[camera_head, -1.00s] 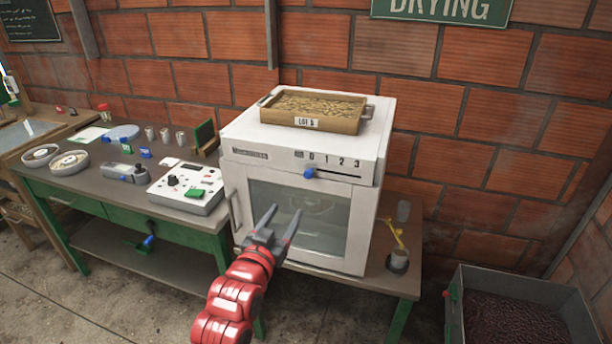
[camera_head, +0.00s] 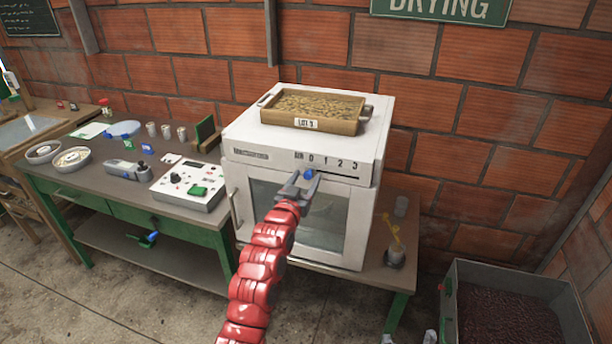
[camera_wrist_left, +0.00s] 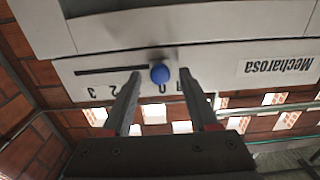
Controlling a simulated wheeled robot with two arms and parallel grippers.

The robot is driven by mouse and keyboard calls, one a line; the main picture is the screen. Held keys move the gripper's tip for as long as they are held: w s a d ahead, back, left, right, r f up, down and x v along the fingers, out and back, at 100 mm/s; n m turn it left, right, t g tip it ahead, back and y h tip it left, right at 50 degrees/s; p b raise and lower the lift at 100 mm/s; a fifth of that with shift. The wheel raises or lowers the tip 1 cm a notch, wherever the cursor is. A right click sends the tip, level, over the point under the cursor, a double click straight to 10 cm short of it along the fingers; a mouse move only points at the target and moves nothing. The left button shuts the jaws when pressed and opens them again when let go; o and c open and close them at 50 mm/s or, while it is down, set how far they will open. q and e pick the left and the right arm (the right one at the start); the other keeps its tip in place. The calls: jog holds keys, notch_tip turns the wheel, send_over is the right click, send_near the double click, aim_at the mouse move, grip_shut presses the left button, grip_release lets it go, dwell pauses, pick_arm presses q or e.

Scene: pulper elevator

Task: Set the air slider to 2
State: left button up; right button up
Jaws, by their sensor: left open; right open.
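The white dryer (camera_head: 255,185) stands on the bench, with a scale marked 0, 1, 2, 3 on its front panel. The air slider's blue knob (camera_head: 308,174) is at the 0 end of its slot. The knob also shows in the left wrist view (camera_wrist_left: 160,74), where the panel appears upside down. My left gripper (camera_head: 306,182) is open at the panel, its fingertips either side of the knob with gaps. Contact is not visible. Only the grey fingertips of my right gripper (camera_head: 409,338) show at the bottom edge, apart and empty.
A tray of beans (camera_head: 330,122) marked LOT sits on the dryer. A control box (camera_head: 188,186) and small items are on the bench to the left. A cup with a yellow tool (camera_head: 394,250) is right of the dryer. A bin (camera_head: 515,310) stands on the floor.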

pick_arm(q)
jog(key=shift+w, duration=0.3)
grip_shut()
dwell(1.4)
